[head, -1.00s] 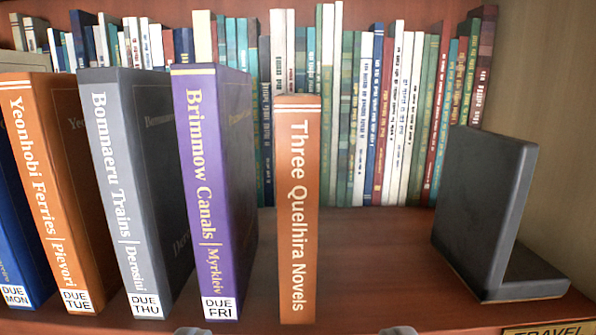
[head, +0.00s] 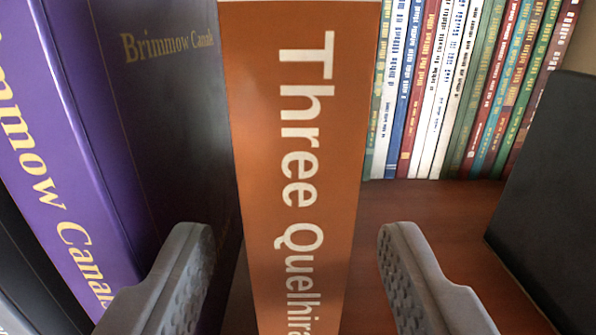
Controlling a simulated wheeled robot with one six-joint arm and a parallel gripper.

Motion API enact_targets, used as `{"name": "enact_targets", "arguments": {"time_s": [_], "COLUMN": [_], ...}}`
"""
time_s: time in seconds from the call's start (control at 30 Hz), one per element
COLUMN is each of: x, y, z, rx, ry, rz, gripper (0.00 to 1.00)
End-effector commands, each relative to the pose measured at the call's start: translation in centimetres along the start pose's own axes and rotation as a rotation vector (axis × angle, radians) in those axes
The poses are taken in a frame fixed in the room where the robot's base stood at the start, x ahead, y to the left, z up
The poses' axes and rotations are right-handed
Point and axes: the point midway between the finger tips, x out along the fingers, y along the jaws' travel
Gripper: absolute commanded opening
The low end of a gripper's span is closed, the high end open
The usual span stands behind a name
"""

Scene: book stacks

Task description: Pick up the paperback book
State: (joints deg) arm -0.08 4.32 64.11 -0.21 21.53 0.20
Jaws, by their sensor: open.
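The paperback is most likely the orange-brown book "Three Quelhira Novels" (head: 297,140), which stands upright on the shelf with its spine toward me. It fills the middle of the head view, and its lower end is cut off by the picture edge. My gripper (head: 293,245) is open, with one grey finger on each side of the spine. The left finger is in the narrow space by the dark cover of the neighbouring book. The right finger is over clear shelf. A gap shows between each finger and the book in the picture.
The purple "Brimmow Canals" book (head: 50,150) stands close on the left, its dark cover near my left finger. A black bookend (head: 555,190) stands at the right. The wooden shelf (head: 440,215) is bare between book and bookend. A row of thin books (head: 440,90) lines the back.

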Motion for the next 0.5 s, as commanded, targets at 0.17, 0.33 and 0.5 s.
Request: {"name": "enact_targets", "arguments": {"time_s": [0.17,0.33,0.5], "x": [1.8,3.7,4.8], "y": [0.1,0.1,0.1], "z": [0.0,-0.1,-0.2], "rx": [0.0,0.0,0.0], "ry": [-0.002,-0.001,0.0], "rz": [0.0,0.0,0.0], "gripper": [0.51,0.51,0.51]}}
